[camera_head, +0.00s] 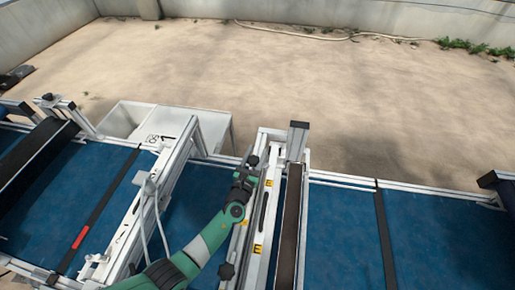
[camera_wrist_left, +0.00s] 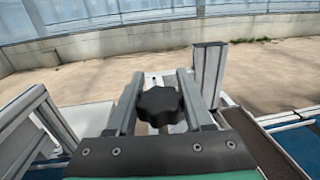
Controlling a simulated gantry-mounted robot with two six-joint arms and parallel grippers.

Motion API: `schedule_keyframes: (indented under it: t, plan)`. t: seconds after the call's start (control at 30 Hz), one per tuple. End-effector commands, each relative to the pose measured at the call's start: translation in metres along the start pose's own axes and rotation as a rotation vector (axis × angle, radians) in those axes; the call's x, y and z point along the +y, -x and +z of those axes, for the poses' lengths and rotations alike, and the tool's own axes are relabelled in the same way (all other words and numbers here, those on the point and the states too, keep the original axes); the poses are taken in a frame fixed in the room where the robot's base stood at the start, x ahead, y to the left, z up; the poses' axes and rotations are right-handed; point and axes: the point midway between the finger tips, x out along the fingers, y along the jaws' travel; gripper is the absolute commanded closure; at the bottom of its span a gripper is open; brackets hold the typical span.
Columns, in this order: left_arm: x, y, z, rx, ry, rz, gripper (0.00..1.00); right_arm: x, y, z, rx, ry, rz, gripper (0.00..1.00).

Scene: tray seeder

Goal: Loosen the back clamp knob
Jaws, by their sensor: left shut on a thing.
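The back clamp knob (camera_wrist_left: 160,105) is a black lobed knob. It sits between the two grey fingers of my left gripper (camera_wrist_left: 159,84) in the left wrist view. In the head view my green left arm reaches up from the bottom, and my left gripper (camera_head: 246,173) is at the far end of the white clamp rail. The back knob (camera_head: 253,160) shows there as a small dark spot, partly hidden by the gripper. My left gripper is shut on this knob. My right gripper is in neither view.
A second dark knob (camera_head: 226,271) is at the near end of the rail, beside my arm. Blue belt (camera_head: 340,235) lies on both sides. A white bin (camera_head: 124,118) stands behind the machine.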

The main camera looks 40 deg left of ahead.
Motion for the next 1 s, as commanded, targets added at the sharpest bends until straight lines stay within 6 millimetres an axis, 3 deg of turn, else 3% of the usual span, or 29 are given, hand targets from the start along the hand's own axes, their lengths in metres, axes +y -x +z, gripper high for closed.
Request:
schedule_keyframes:
  t: [0.7, 0.73, 0.87, 1.0]
  plan:
    - [0.0032, 0.0005, 0.0000, 0.000, -0.002, 0.102, 1.00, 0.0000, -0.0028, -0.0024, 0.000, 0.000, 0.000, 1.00]
    - [0.0032, 0.0005, 0.0001, 0.000, -0.002, 0.102, 0.45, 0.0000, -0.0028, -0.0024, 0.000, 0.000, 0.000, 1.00]
    - [0.0032, 0.0005, 0.0001, 0.000, -0.002, 0.102, 0.22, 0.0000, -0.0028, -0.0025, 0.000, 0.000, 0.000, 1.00]
    - [0.0033, 0.0005, 0.0001, 0.000, -0.002, 0.102, 0.19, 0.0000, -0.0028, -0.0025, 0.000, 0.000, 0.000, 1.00]
